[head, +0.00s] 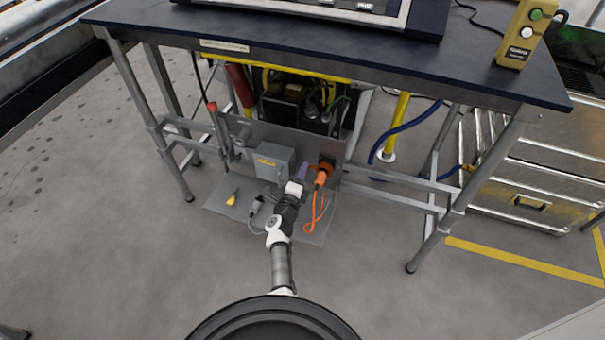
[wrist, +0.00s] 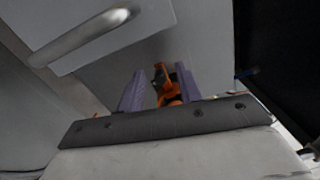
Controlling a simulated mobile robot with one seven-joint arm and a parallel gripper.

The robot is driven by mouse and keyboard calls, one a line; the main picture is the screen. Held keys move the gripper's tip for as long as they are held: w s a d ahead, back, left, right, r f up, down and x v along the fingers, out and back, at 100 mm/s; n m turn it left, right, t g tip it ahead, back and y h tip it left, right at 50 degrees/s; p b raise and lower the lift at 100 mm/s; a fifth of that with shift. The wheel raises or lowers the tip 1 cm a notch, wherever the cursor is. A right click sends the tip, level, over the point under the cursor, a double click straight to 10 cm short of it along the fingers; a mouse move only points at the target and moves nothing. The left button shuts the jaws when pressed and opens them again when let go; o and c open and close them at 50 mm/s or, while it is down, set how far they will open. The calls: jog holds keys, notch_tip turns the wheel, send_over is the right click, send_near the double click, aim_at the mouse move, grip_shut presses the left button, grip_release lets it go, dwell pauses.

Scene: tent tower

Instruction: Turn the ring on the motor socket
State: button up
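The motor socket (head: 327,163), dark with orange parts, sits on the upright grey panel under the table. An orange plug (head: 320,179) with an orange cable hangs at it. The ring cannot be told apart clearly from the plug and socket. My gripper (head: 304,172) is just left of the plug in the head view. In the wrist view its two purple fingers stand apart, and an orange and black part (wrist: 162,82) shows between and beyond them. Whether the fingers touch it cannot be seen. The lower side of that part is hidden by my gripper's body.
A grey box (head: 271,162) with an orange label is left of the socket. A yellow connector (head: 232,199) and a grey plug (head: 255,205) lie on the base plate. Table legs and a crossbar (head: 390,197) stand right. The dark tabletop (head: 330,45) overhangs the panel.

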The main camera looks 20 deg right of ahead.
jog(key=p+v, duration=0.1)
jog(key=v, duration=1.3)
jog(key=shift+w+f, duration=0.1)
